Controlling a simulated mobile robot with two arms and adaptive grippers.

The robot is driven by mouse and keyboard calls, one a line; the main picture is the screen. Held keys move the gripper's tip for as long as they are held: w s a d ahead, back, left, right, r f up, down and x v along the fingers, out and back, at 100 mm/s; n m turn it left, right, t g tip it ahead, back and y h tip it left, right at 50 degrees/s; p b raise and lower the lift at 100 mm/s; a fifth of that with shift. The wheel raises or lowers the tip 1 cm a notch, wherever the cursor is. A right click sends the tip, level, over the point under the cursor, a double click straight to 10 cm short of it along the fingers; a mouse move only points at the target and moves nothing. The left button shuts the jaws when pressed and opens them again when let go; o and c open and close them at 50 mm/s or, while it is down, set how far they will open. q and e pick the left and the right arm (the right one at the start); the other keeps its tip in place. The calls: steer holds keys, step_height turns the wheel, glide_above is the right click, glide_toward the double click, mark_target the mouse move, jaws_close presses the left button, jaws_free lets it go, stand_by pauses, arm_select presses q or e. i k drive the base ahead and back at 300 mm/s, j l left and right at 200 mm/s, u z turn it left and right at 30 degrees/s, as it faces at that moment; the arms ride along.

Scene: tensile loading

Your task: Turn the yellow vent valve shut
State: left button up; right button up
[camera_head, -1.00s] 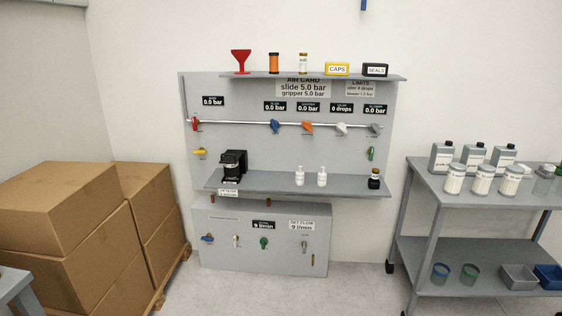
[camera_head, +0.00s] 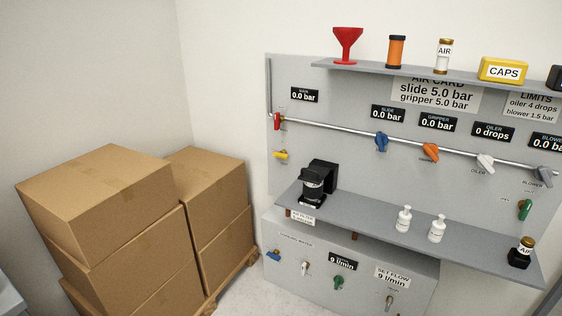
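The yellow vent valve (camera_head: 281,155) is a small yellow handle on the left side of the grey wall panel. It sits below the red valve (camera_head: 277,122) and left of the black filter unit (camera_head: 318,183). Its handle looks roughly level, but it is too small to tell its exact setting. Neither of my grippers shows in the head view.
Stacked cardboard boxes (camera_head: 120,225) on a pallet stand left of the panel. The panel's lower shelf (camera_head: 375,215) juts out below the valve, with two white bottles (camera_head: 403,219) on it. Blue (camera_head: 381,142) and orange (camera_head: 430,152) valves sit along the pipe. Little floor shows.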

mark_target(280, 155)
steer(key=i+j, duration=0.1)
steer(key=i, duration=0.35)
steer(key=i+j+z, duration=0.15)
steer(key=i, duration=0.35)
steer(key=i+j, duration=0.15)
steer(key=i, duration=0.3)
